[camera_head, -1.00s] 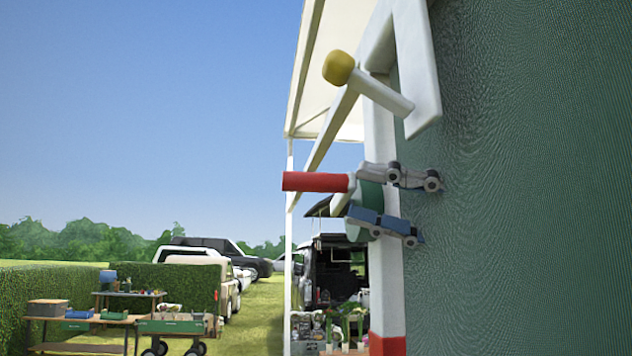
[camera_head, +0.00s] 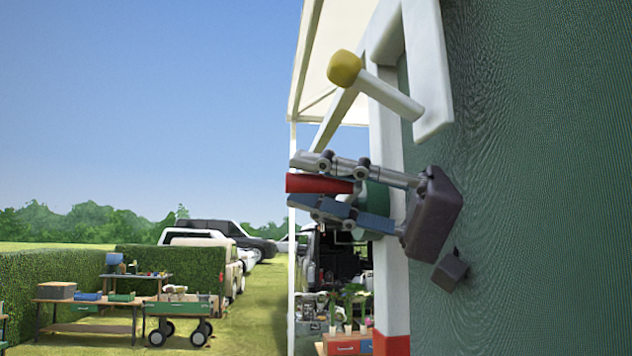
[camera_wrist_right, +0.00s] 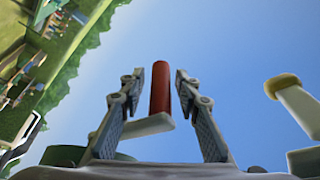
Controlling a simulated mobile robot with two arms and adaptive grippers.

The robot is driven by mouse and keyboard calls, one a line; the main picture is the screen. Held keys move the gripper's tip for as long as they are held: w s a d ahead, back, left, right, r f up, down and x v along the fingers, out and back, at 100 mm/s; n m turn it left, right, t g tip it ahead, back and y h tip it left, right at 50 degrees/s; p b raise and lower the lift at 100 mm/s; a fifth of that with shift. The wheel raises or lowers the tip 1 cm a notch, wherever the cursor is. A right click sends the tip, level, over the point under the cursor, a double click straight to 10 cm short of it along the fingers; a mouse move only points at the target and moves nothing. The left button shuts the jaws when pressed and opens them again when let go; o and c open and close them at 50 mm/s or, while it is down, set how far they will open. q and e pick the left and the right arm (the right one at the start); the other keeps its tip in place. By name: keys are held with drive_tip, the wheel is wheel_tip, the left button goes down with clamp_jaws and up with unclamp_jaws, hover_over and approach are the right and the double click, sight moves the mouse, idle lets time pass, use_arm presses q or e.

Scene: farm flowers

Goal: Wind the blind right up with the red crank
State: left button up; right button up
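The red crank handle (camera_head: 318,184) sticks out to the left beside a white post (camera_head: 391,270). Its green hub (camera_head: 375,196) is partly hidden by my fingers. My right gripper (camera_head: 308,181) has one finger above the handle and one below it. In the right wrist view the red handle (camera_wrist_right: 160,87) stands between the two open fingers, with a narrow gap on each side. A large green mesh sheet (camera_head: 550,200) fills the right of the head view and hides my right arm. I cannot tell whether it is the blind. My left gripper is out of view.
A white rod with a yellow knob (camera_head: 344,68) juts out just above my right gripper, near a white frame piece (camera_head: 428,70). A cart (camera_head: 180,308), a bench (camera_head: 85,300) and parked vehicles stand far off. Open air lies left of the handle.

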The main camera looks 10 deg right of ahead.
clamp_jaws()
drive_tip(key=shift+r, duration=0.1)
drive_tip(key=shift+w+r+m+t+h+p, duration=0.2)
drive_tip(key=shift+r+m+t+h+p, duration=0.3)
drive_tip(key=shift+r+m+p, duration=0.55)
drive_tip(key=m+p, duration=0.1)
drive_tip(key=r+m+h+p, duration=0.1)
drive_tip(key=m, duration=0.1)
drive_tip(key=shift+w+r, duration=0.1)
drive_tip(key=shift+w, duration=0.2)
drive_tip(key=shift+w+r+p, duration=0.55)
drive_tip(key=shift+r+p, duration=0.15)
drive_tip(key=shift+p, duration=0.2)
drive_tip(key=shift+w, duration=0.1)
